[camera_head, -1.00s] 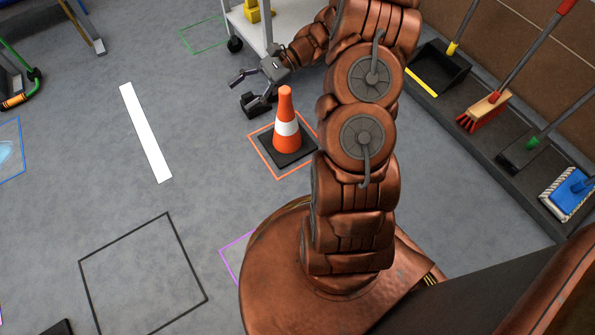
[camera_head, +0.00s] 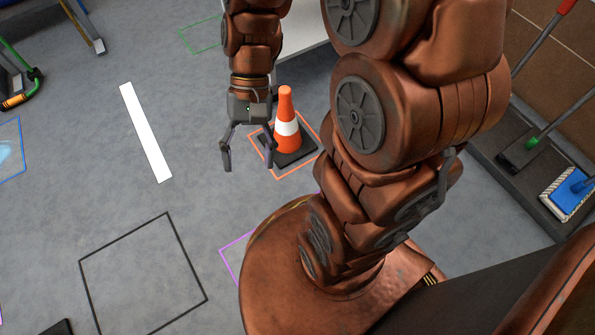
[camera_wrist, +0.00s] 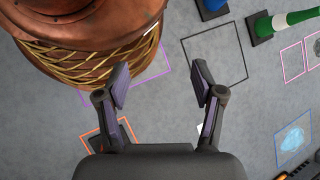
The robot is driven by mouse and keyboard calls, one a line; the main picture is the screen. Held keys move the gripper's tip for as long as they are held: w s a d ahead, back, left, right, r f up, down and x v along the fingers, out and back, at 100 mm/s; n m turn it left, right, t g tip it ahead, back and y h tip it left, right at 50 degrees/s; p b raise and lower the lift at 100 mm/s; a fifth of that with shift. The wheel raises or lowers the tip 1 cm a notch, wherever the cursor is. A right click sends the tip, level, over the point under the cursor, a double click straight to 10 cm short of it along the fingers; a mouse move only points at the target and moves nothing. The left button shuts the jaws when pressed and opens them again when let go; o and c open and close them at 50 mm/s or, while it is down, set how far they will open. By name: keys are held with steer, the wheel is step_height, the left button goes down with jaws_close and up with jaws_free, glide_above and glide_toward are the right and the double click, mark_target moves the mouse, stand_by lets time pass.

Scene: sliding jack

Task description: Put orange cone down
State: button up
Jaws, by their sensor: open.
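The orange cone (camera_head: 286,120) with a white band stands upright on its dark square base. The base lies within the orange floor outline (camera_head: 282,178), whose left side is partly hidden by my gripper. My gripper (camera_head: 247,170) is open and empty, pointing down just left of the cone and apart from its orange body. In the wrist view, my open gripper (camera_wrist: 162,88) has bare floor between its fingers. A corner of the orange outline (camera_wrist: 84,137) shows behind the left finger there; the cone's body is hidden.
A black floor outline (camera_head: 143,275) lies empty at the lower left, with a white floor strip (camera_head: 146,132) above it. A purple outline (camera_head: 235,257) is partly under my base. A white cart (camera_head: 298,30) stands behind. A blue mop (camera_head: 572,190) stands at the right.

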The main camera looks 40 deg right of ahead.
steer(key=s+d+n+t+h, duration=0.1)
steer(key=s+d+n+h, duration=0.3)
steer(key=s, duration=0.5)
steer(key=shift+d+r+h, duration=0.25)
steer(key=shift+r+h, duration=0.2)
steer(key=shift+h, duration=0.05)
step_height(320, 180, up, 40)
steer(key=t+p, duration=0.2)
steer(key=p, duration=3.6)
steer(key=shift+w+r, duration=0.2)
steer(key=shift+w, duration=0.2)
steer(key=shift+d, duration=0.1)
steer(key=shift+c, duration=0.3)
